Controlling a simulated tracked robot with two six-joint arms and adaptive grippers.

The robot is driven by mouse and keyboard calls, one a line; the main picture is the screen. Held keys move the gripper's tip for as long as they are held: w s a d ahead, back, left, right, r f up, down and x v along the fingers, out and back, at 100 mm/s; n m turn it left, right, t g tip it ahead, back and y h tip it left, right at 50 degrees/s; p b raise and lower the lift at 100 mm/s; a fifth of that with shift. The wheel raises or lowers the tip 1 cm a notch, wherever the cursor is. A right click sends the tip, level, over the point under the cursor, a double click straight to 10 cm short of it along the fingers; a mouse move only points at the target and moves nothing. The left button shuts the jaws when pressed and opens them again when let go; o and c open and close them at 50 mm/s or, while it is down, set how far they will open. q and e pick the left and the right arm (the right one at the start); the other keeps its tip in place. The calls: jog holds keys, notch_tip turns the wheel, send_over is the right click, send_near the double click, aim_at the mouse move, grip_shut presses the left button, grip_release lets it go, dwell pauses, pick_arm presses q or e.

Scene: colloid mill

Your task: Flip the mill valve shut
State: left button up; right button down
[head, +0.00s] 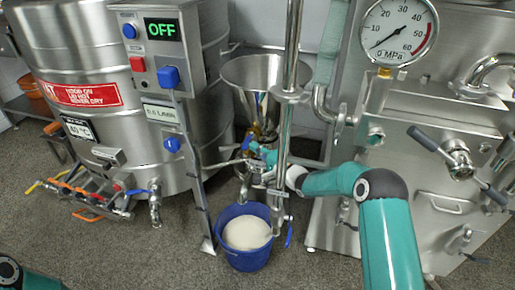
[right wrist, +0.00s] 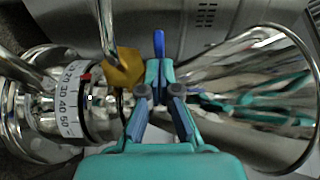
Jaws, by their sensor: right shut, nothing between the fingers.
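The mill stands under a steel hopper (head: 262,75) in the middle of the head view. In the right wrist view a blue valve handle (right wrist: 158,40) stands upright just beyond my right fingertips, beside a brass-coloured part (right wrist: 125,70). My right gripper (head: 258,150) is at the mill just below the hopper and is small in the head view. In the wrist view its fingers (right wrist: 160,75) are shut with nothing between them. I cannot tell whether they touch the handle. My left gripper is out of view.
A blue bucket (head: 243,258) of whitish material stands on the floor below the mill. A numbered dial ring (right wrist: 70,98) lies left of my fingers. A steel post (head: 290,50) rises close by. A tank (head: 75,55) is left, a machine with a gauge (head: 398,30) right.

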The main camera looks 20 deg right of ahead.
jog(key=shift+w+a+b, duration=0.15)
jog(key=shift+w+a, duration=0.15)
jog(key=shift+a, duration=0.5)
jog(key=shift+w+a+b, duration=0.15)
jog(key=shift+w+a, duration=0.2)
jog(key=shift+a, duration=0.45)
jog(key=shift+w+a+b, duration=0.15)
jog(key=shift+w+a, duration=0.15)
jog(key=shift+a, duration=0.5)
jog(key=v, duration=0.7)
jog(key=shift+s, duration=0.15)
jog(key=shift+d+f, duration=0.15)
